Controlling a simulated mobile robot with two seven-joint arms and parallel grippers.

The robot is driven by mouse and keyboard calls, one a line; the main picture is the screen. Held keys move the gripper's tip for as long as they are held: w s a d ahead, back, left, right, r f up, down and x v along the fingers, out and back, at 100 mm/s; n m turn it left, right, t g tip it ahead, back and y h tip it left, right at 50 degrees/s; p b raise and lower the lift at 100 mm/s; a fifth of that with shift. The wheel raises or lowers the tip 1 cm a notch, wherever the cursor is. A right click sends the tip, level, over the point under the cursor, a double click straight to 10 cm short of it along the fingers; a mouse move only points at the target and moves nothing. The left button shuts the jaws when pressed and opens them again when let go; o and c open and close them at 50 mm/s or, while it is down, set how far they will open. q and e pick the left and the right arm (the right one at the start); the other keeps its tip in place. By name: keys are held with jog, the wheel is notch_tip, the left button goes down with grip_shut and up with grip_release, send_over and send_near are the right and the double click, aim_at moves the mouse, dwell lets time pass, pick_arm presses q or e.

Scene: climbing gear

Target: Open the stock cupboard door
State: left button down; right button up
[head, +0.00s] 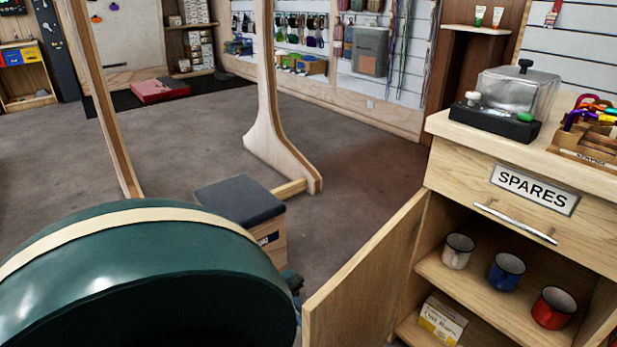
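The stock cupboard (430,215) stands at the right in the head view, below a drawer marked SPARES. Its wooden door (365,280) is swung wide open to the left, so the shelves inside show. The door's handle is not visible. A large dark green rounded part with a cream band, apparently my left arm, fills the lower left. A small dark piece, apparently part of my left gripper (292,280), shows beyond it, near the door's free edge. Its fingers are mostly hidden, and contact with the door cannot be told. My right gripper is out of view.
White, blue (506,271) and red mugs stand on the cupboard's upper shelf, with a yellow-white box (441,320) below. A clear-lidded device (510,103) and a wooden rack of gear sit on top. A grey-topped box (240,198) and wooden frame stand left of the door.

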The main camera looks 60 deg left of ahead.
pick_arm(q)
jog(key=shift+s+a, duration=0.1)
jog(key=shift+a, duration=0.15)
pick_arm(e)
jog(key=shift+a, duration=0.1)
pick_arm(q)
jog(key=c, duration=1.6)
grip_release()
jog(key=shift+s+a+b, duration=0.4)
jog(key=shift+a+b, duration=0.4)
jog(key=shift+a, duration=1.35)
jog(key=shift+s+a+b, duration=0.4)
jog(key=shift+a+b, duration=0.45)
jog(key=shift+a, duration=1.3)
jog(key=shift+s+a+b, duration=0.4)
jog(key=shift+a+b, duration=0.4)
jog(key=shift+a, duration=1.35)
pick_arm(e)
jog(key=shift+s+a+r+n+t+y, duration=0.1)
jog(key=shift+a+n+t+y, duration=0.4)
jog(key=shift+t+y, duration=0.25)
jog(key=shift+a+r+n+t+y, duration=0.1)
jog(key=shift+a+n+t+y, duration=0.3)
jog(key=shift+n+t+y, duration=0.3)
pick_arm(q)
jog(key=shift+s, duration=0.15)
